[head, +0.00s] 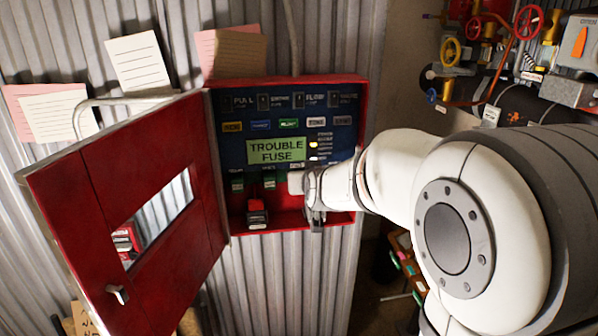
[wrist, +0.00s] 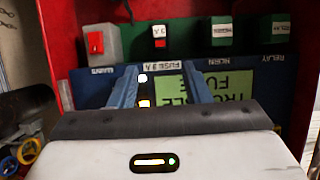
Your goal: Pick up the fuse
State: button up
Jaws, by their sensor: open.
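In the wrist view, which shows the panel upside down, a small fuse (wrist: 158,42) with a white "3 A" tag and a red part sits above the "FUSE 3 A" label (wrist: 172,65). My gripper (wrist: 164,78) is open, its two blue fingers pointing toward the fuse with a gap between them. Nothing is held. In the head view my gripper (head: 316,214) is at the lower right of the red cabinet (head: 368,110). My wrist hides the fuse position there. The green "TROUBLE FUSE" display (head: 277,151) is above and left of the gripper.
Green blocks (wrist: 222,31) and (wrist: 278,30) and a grey block with a red switch (wrist: 98,43) flank the fuse. A black-and-red item (head: 257,215) stands low in the cabinet. The red door (head: 120,190) is open leftward. Pipes and valves (head: 480,40) are upper right.

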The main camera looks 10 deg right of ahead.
jog(key=p+x, duration=0.2)
jog(key=x, duration=0.5)
jog(key=shift+f, duration=0.15)
jog(key=shift+c, duration=0.5)
grip_shut()
